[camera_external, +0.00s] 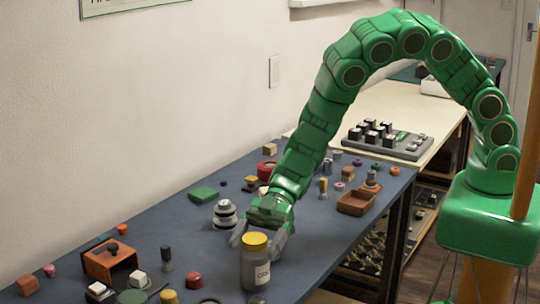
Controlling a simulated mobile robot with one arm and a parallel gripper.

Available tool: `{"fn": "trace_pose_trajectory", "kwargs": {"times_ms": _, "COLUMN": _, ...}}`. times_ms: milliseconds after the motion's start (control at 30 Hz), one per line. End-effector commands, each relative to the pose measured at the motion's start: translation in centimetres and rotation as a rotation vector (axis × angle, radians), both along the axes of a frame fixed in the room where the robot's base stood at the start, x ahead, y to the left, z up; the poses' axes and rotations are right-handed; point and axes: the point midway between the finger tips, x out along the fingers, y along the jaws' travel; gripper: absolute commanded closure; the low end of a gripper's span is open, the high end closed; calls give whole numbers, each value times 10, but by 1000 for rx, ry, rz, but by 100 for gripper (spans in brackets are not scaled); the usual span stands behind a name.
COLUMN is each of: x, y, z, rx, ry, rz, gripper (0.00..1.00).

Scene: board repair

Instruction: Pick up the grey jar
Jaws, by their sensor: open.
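The grey jar (255,272) stands upright near the front edge of the blue-topped bench. It has a yellow lid and a pale label with lettering too small to read. My gripper (258,236) is open and points down right at the jar. One finger shows left of the yellow lid and the other to its right. The jar hides part of the gripper, and I cannot tell whether it stands between the fingers or just in front of them.
A white-and-black stacked round part (225,217) stands close left of my gripper. A brown tray (356,203) lies to the right. An orange box (110,263) and several small knobs crowd the near left. Some bare blue bench top (320,243) lies right of the jar.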

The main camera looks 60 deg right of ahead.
Motion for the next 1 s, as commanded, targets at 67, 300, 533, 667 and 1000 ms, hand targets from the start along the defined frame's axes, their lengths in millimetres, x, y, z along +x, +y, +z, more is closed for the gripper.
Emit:
{"fn": "trace_pose_trajectory", "kwargs": {"times_ms": 67, "x": -2, "y": 10, "z": -5, "rx": 0, "ry": 3, "rz": 1, "gripper": 13}}
{"fn": "trace_pose_trajectory", "kwargs": {"times_ms": 300, "x": -3, "y": 21, "z": -10, "rx": -2, "ry": -1, "rz": 0, "gripper": 13}}
{"fn": "trace_pose_trajectory", "kwargs": {"times_ms": 533, "x": -2, "y": 21, "z": -9, "rx": -2, "ry": -1, "rz": 0, "gripper": 26}}
{"fn": "trace_pose_trajectory", "kwargs": {"times_ms": 667, "x": -2, "y": 21, "z": -9, "rx": -2, "ry": -1, "rz": 0, "gripper": 46}}
{"fn": "trace_pose_trajectory", "kwargs": {"times_ms": 1000, "x": -3, "y": 21, "z": -9, "rx": -2, "ry": -1, "rz": 0, "gripper": 98}}
